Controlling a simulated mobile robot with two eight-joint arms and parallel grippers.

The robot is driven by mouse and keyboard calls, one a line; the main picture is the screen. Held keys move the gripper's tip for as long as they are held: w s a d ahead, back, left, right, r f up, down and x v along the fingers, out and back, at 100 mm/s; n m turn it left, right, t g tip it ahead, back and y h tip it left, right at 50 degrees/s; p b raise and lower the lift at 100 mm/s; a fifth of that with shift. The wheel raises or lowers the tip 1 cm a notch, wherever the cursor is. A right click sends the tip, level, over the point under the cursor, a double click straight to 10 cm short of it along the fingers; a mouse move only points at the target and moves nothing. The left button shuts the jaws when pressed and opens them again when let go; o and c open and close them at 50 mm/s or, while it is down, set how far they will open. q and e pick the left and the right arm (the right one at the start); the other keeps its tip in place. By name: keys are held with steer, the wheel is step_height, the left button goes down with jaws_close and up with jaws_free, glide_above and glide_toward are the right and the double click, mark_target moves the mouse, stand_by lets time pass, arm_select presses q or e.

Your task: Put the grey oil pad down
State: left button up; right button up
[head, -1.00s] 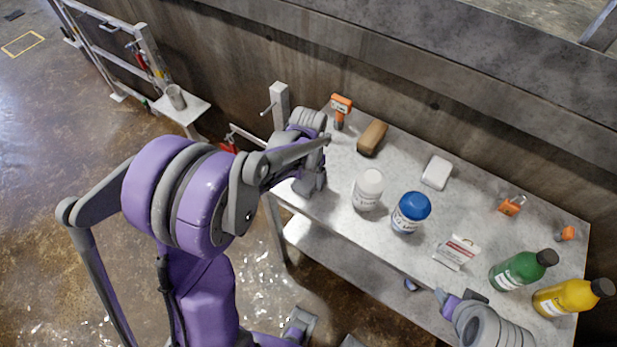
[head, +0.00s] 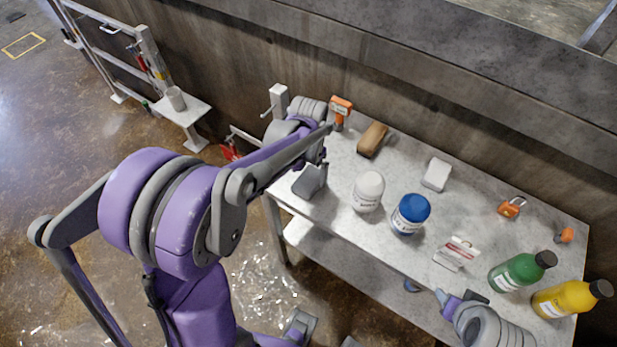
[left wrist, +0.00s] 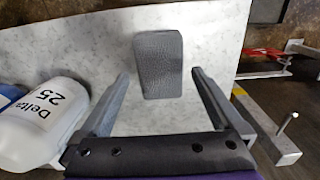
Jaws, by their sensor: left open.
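The grey oil pad (head: 308,182) is at the left end of the white workbench (head: 335,232). In the left wrist view the pad (left wrist: 158,64) lies on the bench top, a dark textured block with rounded corners. My left gripper (head: 318,160) is by the pad, mostly hidden behind its own arm in the head view. In the left wrist view its fingers (left wrist: 160,92) are spread wide, with clear gaps on both sides of the pad. My right gripper (head: 450,299) is at the bench's front edge; its jaws do not show clearly.
A white jar (head: 368,192) and a blue-lidded jar (head: 411,214) stand right of the pad. A brown block (head: 373,139), white block (head: 437,174), small box (head: 457,253), green bottle (head: 522,271) and yellow bottle (head: 571,298) are also on the bench. A post (head: 280,103) stands at its left end.

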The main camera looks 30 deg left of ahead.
mark_target(308, 180)
arm_select(q)
step_height(308, 180, up, 8)
steer(key=s+d+t, duration=0.2)
steer(key=s+d, duration=0.1)
steer(key=s, duration=0.5)
steer(key=s+d+f+n+t, duration=0.1)
steer(key=s+d+t, duration=0.2)
steer(key=s, duration=0.4)
steer(key=shift+s+d+p, duration=0.35)
steer(key=shift+d, duration=0.05)
steer(key=shift+w+r+p, duration=0.2)
steer(key=shift+r+p, duration=0.1)
steer(key=shift+r, duration=0.05)
steer(key=shift+s, duration=0.1)
